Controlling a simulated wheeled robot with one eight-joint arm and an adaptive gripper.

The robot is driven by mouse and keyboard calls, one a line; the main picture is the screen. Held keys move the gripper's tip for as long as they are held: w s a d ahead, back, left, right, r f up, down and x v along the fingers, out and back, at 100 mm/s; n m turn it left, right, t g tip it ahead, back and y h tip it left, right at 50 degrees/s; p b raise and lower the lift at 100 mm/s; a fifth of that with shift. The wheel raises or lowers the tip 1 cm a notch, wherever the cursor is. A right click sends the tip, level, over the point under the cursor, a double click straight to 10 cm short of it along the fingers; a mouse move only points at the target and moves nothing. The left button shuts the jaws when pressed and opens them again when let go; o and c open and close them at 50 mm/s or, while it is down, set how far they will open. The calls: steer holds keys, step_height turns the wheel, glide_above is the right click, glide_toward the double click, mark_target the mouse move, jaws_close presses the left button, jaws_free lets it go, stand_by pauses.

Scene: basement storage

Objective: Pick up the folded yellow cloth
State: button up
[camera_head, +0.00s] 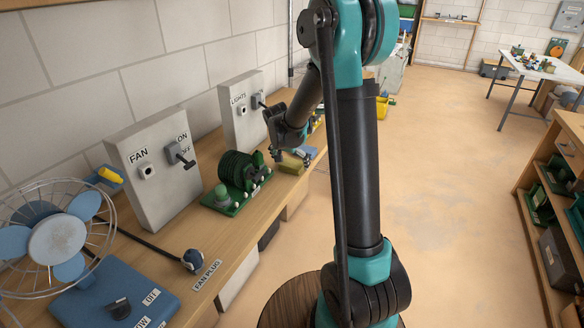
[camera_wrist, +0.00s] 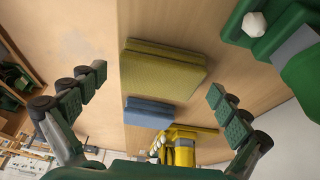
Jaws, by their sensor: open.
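The folded yellow cloth (camera_wrist: 160,72) is a flat olive-yellow block on the wooden bench top. In the wrist view it lies beyond and between my spread fingers, near the bench edge. In the head view it shows small (camera_head: 291,164), just below my gripper (camera_head: 290,155). In the wrist view my gripper (camera_wrist: 157,85) is open and empty, with one finger on each side of the cloth in the picture. I see no contact between the fingers and the cloth.
A folded blue cloth (camera_wrist: 149,112) lies close by the yellow one, with a yellow object (camera_wrist: 183,152) beyond. A green coil device (camera_head: 240,170) stands on the bench beside the cloth. Switch boxes (camera_head: 150,170) line the wall. The floor (camera_head: 450,170) to the right is open.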

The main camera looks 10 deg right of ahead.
mark_target(291, 164)
steer(key=c, duration=1.1)
steer(key=shift+r, duration=0.15)
step_height(291, 164, up, 20)
steer(key=shift+f, duration=0.15)
steer(key=o, duration=0.4)
steer(key=shift+c, duration=0.2)
steer(key=c, duration=0.3)
steer(key=shift+s, duration=0.1)
